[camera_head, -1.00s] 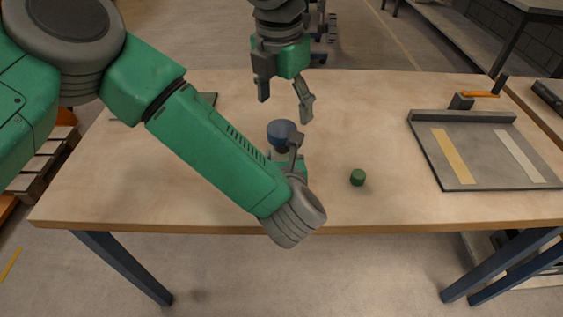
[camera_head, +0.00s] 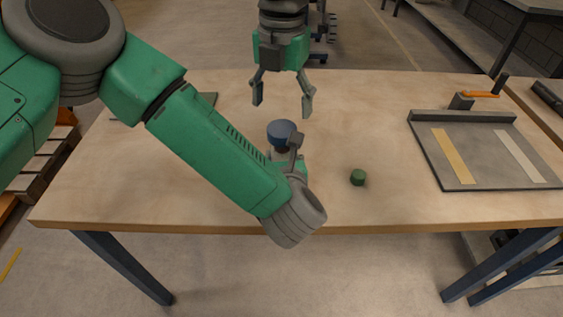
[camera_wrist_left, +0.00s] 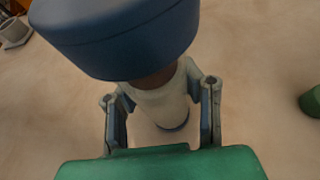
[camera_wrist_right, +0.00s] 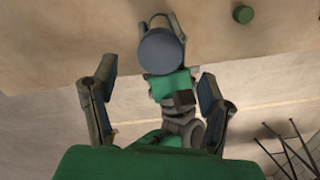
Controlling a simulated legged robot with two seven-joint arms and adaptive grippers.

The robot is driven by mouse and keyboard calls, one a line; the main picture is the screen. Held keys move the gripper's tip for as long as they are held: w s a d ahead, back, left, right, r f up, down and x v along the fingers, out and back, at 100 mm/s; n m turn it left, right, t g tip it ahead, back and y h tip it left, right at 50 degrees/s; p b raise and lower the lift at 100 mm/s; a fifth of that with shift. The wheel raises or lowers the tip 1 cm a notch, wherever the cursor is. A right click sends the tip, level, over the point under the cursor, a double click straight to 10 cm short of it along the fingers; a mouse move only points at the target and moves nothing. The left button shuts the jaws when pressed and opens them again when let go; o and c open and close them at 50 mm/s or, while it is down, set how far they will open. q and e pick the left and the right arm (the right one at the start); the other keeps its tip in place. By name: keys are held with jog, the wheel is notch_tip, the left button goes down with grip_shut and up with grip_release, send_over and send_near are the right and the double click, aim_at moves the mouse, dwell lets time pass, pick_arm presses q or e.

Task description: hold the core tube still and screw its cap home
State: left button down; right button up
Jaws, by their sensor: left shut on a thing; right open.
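The core tube (camera_wrist_left: 162,108) is pale and stands upright on the table, with a dark ring near its base. Its blue cap (camera_head: 281,131) sits on top, and a brown band shows between cap and tube in the left wrist view. My left gripper (camera_wrist_left: 160,96) is shut on the tube below the cap. In the head view, my left arm hides most of the tube. My right gripper (camera_head: 282,106) is open and empty, pointing down above and behind the cap. In the right wrist view the blue cap (camera_wrist_right: 160,50) lies between the open fingers, apart from them.
A small green cylinder (camera_head: 357,177) stands on the table (camera_head: 150,180) to the right of the tube. A grey board (camera_head: 485,165) with a yellow and a white strip and an orange-handled clamp lies farther right.

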aim_at(282, 127)
notch_tip(282, 127, down, 6)
jog(key=shift+f, duration=0.25)
jog(key=c, duration=1.2)
jog(key=m, duration=0.2)
jog(key=shift+w+d+m, duration=0.1)
jog(key=shift+m, duration=0.2)
jog(key=shift+c, duration=0.2)
jog(key=m, duration=0.4)
jog(key=o, duration=1.3)
